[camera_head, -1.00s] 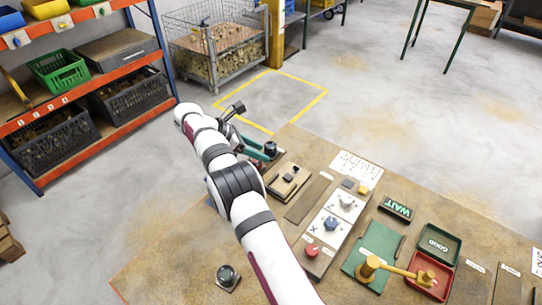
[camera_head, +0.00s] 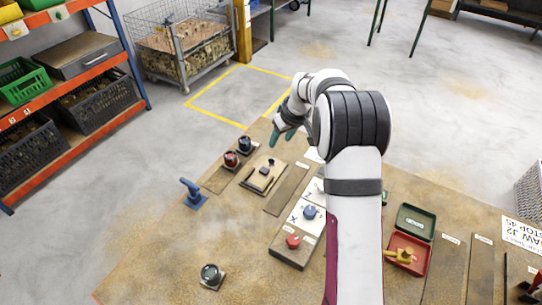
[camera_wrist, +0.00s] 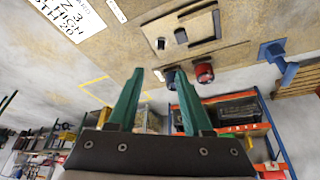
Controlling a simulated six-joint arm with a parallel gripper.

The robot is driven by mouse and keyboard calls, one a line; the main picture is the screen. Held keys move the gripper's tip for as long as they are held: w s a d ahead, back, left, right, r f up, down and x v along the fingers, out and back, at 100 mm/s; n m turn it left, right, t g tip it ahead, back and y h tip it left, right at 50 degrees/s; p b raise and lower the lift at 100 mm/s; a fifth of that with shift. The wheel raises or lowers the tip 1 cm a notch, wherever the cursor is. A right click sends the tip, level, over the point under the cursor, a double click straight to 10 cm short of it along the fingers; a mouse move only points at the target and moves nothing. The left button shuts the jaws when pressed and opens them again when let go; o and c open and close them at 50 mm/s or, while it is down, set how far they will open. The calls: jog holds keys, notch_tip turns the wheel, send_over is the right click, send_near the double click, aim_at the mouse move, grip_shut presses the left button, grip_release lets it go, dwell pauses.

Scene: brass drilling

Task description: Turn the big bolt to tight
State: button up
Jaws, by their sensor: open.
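I cannot tell for certain which thing is the big bolt. Two round knob-like heads, one red (camera_head: 231,160) and one dark (camera_head: 245,144), stand on a brown board at the back left of the bench. They also show in the wrist view, red (camera_wrist: 204,72) and dark (camera_wrist: 172,78), beyond my fingers. My gripper (camera_head: 286,133) is right of them, above the bench's back edge. Its green fingers (camera_wrist: 159,76) are apart with nothing between them. A blue upright handle (camera_head: 191,189) stands left of the knobs and also shows in the wrist view (camera_wrist: 277,58).
A board with a slotted fixture (camera_head: 264,175) lies near the knobs. A panel carries a blue knob (camera_head: 310,212) and a red knob (camera_head: 293,241). A dark dial (camera_head: 210,273) sits in front. Green (camera_head: 415,221) and red (camera_head: 419,246) trays are right of my arm.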

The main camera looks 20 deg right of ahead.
aim_at(272, 159)
jog(key=x, duration=1.3)
jog(key=shift+a, duration=0.1)
grip_shut()
